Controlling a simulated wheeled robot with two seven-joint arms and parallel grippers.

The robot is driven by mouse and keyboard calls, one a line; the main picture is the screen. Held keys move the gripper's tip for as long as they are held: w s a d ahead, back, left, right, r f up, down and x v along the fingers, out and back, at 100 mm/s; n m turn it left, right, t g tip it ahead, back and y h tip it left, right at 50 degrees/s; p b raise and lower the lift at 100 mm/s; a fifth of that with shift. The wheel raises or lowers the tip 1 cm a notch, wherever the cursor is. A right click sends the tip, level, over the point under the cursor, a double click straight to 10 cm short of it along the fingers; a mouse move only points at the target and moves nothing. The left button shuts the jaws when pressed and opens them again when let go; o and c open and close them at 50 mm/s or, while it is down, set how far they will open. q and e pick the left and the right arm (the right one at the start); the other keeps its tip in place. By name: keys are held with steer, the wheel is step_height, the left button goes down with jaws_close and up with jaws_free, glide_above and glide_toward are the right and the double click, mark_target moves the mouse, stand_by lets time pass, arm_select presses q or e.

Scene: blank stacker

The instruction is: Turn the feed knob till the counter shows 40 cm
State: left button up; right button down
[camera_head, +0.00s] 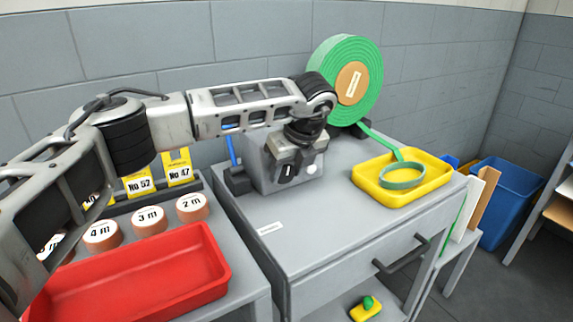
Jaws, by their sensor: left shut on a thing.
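A grey feeder box (258,177) stands on the grey cabinet top, below the large roll of green strip (338,66). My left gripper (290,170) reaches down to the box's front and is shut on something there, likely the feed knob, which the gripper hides. A small white round part (312,169) shows just right of the gripper on the box. I cannot make out a counter reading. Green strip runs from the roll down to a yellow tray (372,190), where a green coil (402,177) lies. My right gripper is out of view.
A red tray (137,277) sits at the lower left, beside round labelled pieces (149,219) and yellow number cards (139,183). A drawer handle (403,254) sticks out in front. A blue bin (508,192) stands at right. The front cabinet top is mostly clear.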

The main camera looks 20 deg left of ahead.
arm_select(q)
steer(key=shift+w+d+r+g+y+p, duration=0.1)
steer(key=shift+d+r+g+y+p, duration=0.1)
steer(key=shift+g+y+p, duration=0.35)
steer(key=shift+w+f+m+g+y, duration=0.2)
steer(key=shift+m+g+y, duration=0.3)
steer(key=shift+g+y, duration=0.4)
steer(key=shift+g, duration=0.25)
steer(key=o, duration=1)
